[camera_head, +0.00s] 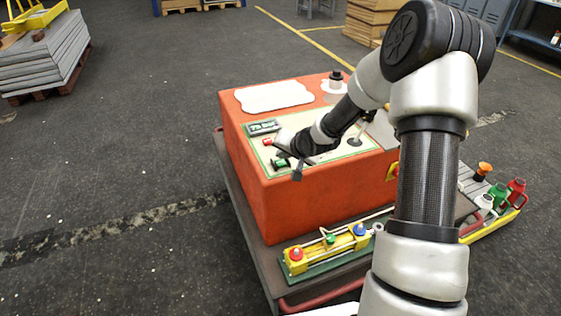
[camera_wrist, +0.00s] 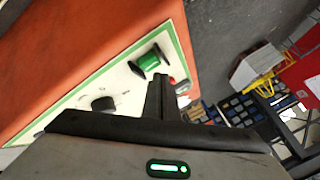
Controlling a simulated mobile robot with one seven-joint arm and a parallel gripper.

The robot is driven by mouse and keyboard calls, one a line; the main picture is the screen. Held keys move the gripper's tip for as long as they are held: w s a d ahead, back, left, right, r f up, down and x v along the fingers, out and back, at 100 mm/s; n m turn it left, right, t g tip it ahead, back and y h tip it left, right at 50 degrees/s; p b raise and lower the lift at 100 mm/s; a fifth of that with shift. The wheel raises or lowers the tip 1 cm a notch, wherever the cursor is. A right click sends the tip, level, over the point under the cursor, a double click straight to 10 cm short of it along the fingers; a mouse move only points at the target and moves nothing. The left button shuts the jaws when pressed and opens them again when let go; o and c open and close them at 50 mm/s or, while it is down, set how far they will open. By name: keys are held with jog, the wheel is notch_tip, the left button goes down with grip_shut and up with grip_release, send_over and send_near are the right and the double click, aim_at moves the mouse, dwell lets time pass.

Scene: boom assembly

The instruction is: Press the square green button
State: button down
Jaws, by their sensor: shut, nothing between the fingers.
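The green button (camera_head: 279,163) stands on the pale, green-edged panel on top of the orange box, near its front edge. In the wrist view the green button (camera_wrist: 149,62) looks like a raised green block on a dark base. My gripper (camera_head: 298,174) is shut and empty, pointing down just right of the button in the head view. In the wrist view my closed fingers (camera_wrist: 160,80) show just below and right of the button. I cannot tell whether they touch it.
A red button (camera_head: 267,142) sits behind the green one, and a lever (camera_head: 357,134) stands to the right on the panel. A yellow fixture (camera_head: 330,246) with coloured knobs lies in front of the orange box (camera_head: 300,205).

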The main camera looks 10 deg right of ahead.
aim_at(282, 164)
jog(key=shift+r, duration=0.15)
jog(key=shift+r+p, duration=2.15)
jog(key=shift+r, duration=0.25)
